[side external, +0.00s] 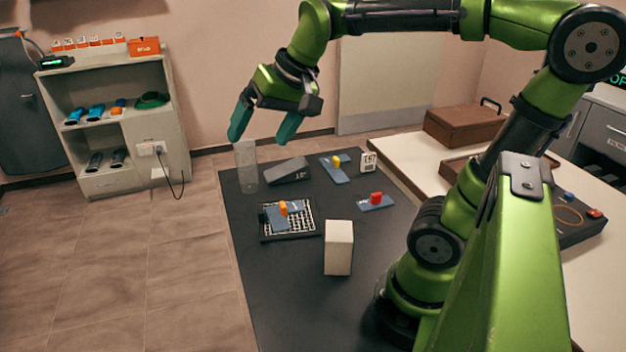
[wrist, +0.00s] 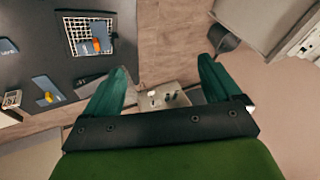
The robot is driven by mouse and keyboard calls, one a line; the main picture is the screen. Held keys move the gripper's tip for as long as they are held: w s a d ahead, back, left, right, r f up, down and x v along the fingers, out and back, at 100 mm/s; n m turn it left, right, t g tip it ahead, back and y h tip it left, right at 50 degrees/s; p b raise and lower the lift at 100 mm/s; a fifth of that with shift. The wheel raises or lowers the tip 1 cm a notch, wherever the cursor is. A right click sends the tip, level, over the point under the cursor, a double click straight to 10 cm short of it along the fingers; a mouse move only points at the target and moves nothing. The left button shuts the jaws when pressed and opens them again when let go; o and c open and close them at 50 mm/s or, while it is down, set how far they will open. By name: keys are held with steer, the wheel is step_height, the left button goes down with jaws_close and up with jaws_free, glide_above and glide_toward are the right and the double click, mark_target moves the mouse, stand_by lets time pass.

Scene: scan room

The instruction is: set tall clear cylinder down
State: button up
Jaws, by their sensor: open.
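The tall clear cylinder (side external: 246,168) stands upright on the dark mat (side external: 280,255), near its far left corner. My gripper (side external: 260,137) is open, its two teal fingers spread wide apart with nothing held between them. In the side view it hangs above the mat's far end, with the left fingertip close to the top of the cylinder in the picture. Whether they touch I cannot tell. In the wrist view my gripper (wrist: 162,68) shows both fingers apart, and I cannot make out the cylinder there.
A grey wedge block (side external: 288,170) lies right of the cylinder. A black grid tray (side external: 302,232) with a blue piece, a pale upright block (side external: 338,248) and blue pieces with yellow (side external: 337,162) and red (side external: 376,199) knobs are on the mat. A shelf (side external: 128,120) stands left.

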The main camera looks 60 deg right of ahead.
steer(key=s+a+f+n+t, duration=0.1)
steer(key=s+a+f+n, duration=0.1)
steer(key=s+f, duration=0.3)
steer(key=shift+s+a+t, duration=0.3)
steer(key=shift+s+a, duration=0.45)
steer(key=shift+s, duration=0.5)
